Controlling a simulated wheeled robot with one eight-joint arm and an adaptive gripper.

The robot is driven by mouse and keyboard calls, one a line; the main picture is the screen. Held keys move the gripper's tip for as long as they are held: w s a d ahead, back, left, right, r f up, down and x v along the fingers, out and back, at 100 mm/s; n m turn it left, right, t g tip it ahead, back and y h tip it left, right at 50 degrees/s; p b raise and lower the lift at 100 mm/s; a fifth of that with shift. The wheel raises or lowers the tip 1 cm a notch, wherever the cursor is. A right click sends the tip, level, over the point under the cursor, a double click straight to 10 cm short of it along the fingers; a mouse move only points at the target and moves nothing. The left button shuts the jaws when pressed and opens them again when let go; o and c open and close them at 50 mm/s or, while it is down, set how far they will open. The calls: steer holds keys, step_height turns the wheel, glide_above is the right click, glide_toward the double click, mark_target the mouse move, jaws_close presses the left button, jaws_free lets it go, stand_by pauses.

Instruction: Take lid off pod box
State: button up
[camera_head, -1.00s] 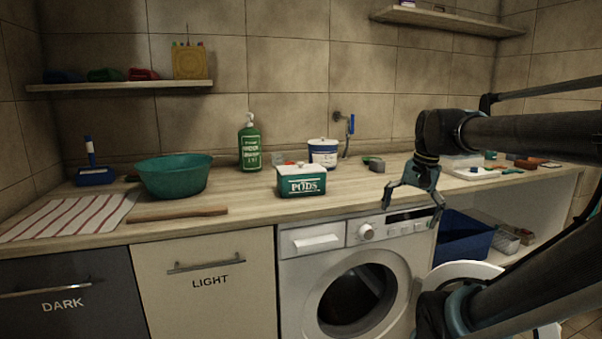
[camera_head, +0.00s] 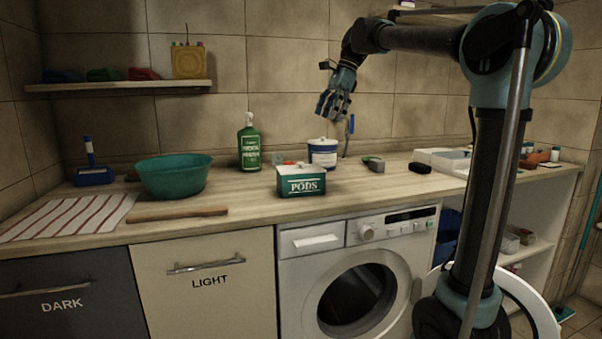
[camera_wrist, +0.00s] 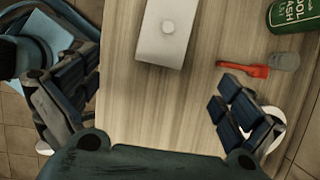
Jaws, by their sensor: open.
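The pod box (camera_head: 302,185) is a small dark green box marked PODS on the counter above the washing machine. Its pale lid (camera_wrist: 165,30) lies on top and has a round knob (camera_wrist: 168,27) in the middle, at the top of the wrist view. My gripper (camera_head: 334,106) is raised over the counter, above and to the right of the box in the head view. Its fingers are spread wide and empty in the wrist view (camera_wrist: 148,100), with bare counter between them. The lid is apart from the fingers.
A red item (camera_wrist: 246,69) lies near the lid. A teal basin (camera_head: 173,178) is further left. Counter in front is clear.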

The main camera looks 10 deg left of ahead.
glide_above(311, 167)
step_height(311, 167, down, 10)
steer(key=shift+s+f, duration=0.15)
steer(key=shift+f, duration=0.05)
steer(key=shift+a+x, duration=0.15)
steer(key=shift+x, duration=1.25)
steer(key=shift+a+x, duration=0.15)
steer(key=shift+x, duration=1.2)
steer(key=shift+r, duration=0.1)
steer(key=c, duration=0.9)
